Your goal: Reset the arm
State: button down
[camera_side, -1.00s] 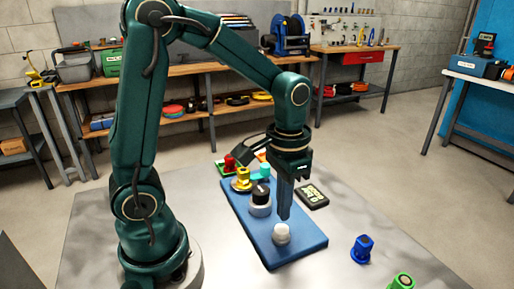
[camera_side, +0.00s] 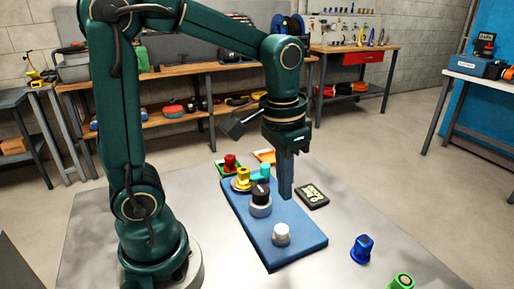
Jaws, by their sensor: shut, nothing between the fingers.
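My gripper (camera_side: 286,194) points straight down above the blue board (camera_side: 294,258) on the grey table. Its fingers are together with nothing between them. The fingertips show to the right of the black-topped part (camera_side: 261,196) and behind the white-grey knob (camera_side: 281,234), both on the blue board. I cannot tell the exact height of the tips over the board.
On and behind the board's far end are a yellow part (camera_side: 243,178), a cyan part (camera_side: 265,172) and a red part (camera_side: 230,162). A black box (camera_side: 312,196) lies right of the board. Blue (camera_side: 362,249) and green (camera_side: 402,282) parts stand at front right. The right table area is mostly clear.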

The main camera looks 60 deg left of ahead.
jog(key=s+d+r+t, duration=0.1)
jog(key=s+r+t, duration=0.1)
jog(key=s+t, duration=0.2)
jog(key=s, duration=0.3)
jog(key=shift+t, duration=0.3)
jog(key=shift+d+r, duration=0.1)
dwell(1.1)
